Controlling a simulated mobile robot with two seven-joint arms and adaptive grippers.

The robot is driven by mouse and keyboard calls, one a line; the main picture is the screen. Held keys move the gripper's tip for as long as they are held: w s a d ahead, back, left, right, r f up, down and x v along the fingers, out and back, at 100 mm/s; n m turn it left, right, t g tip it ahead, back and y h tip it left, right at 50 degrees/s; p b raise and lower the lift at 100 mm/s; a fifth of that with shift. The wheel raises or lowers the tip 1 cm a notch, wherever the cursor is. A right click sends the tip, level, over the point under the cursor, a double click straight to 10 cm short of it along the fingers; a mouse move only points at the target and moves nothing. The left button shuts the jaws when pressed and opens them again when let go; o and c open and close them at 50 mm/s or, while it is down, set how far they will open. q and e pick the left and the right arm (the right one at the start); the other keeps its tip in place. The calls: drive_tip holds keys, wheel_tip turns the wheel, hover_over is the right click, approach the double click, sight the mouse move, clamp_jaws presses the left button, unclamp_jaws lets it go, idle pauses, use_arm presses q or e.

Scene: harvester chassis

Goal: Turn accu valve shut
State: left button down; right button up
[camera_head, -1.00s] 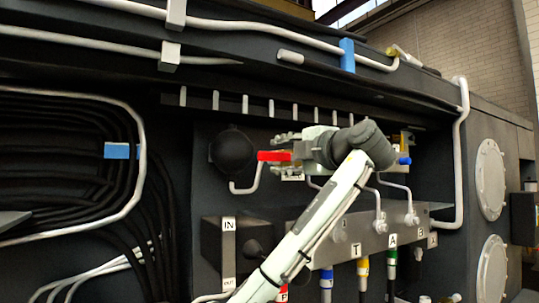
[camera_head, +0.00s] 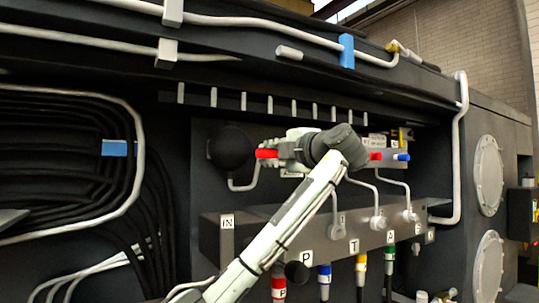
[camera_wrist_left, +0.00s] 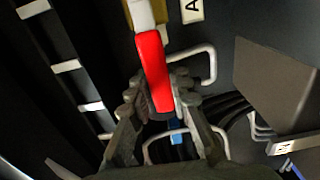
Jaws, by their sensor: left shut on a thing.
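The accu valve has a red lever handle (camera_head: 266,153), seen beside the round black accumulator (camera_head: 232,147) in the head view. In the left wrist view the red handle (camera_wrist_left: 153,72) runs from a pale fitting (camera_wrist_left: 142,15) down between my fingers. My left gripper (camera_head: 284,152) is at the handle, coming from the right in the head view. In the left wrist view its fingers (camera_wrist_left: 158,100) stand on both sides of the handle, shut on it. My wrist hides the valve body in the head view. My right gripper is not in view.
Another red handle (camera_head: 376,155) and a blue handle (camera_head: 402,157) sit to the right of my wrist. Below is a grey manifold block (camera_head: 320,232) with pipes and coloured hose ends. Black hoses (camera_head: 60,155) fill the left. A dark ledge with white pipes runs above.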

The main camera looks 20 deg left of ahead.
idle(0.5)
use_arm(q)
drive_tip(key=shift+d+r+m+b, duration=0.1)
drive_tip(key=shift+r+m+b, duration=0.25)
drive_tip(key=shift+m, duration=0.25)
drive_tip(key=shift+r+m, duration=0.25)
drive_tip(key=shift+m, duration=0.05)
drive_tip(key=shift+w+r+m, duration=0.1)
drive_tip(key=shift+r+m, duration=0.2)
drive_tip(key=shift+m, duration=0.1)
drive_tip(key=shift+w+d+r+m+p, duration=0.1)
drive_tip(key=shift+r+m+p, duration=0.1)
drive_tip(key=shift+r+m, duration=0.25)
drive_tip(key=shift+w+d+r+m+p, duration=0.15)
drive_tip(key=shift+r+m, duration=0.2)
drive_tip(key=shift+m, duration=0.2)
drive_tip(key=shift+w+d+r+m, duration=0.15)
drive_tip(key=shift+r+m, duration=0.2)
drive_tip(key=shift+m, duration=0.25)
drive_tip(key=shift+w+d+r+m, duration=0.1)
drive_tip(key=shift+r+m, duration=0.25)
drive_tip(key=shift+m, duration=0.25)
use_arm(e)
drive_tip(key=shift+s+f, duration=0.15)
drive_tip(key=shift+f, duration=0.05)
use_arm(q)
drive_tip(key=c, duration=1.4)
unclamp_jaws()
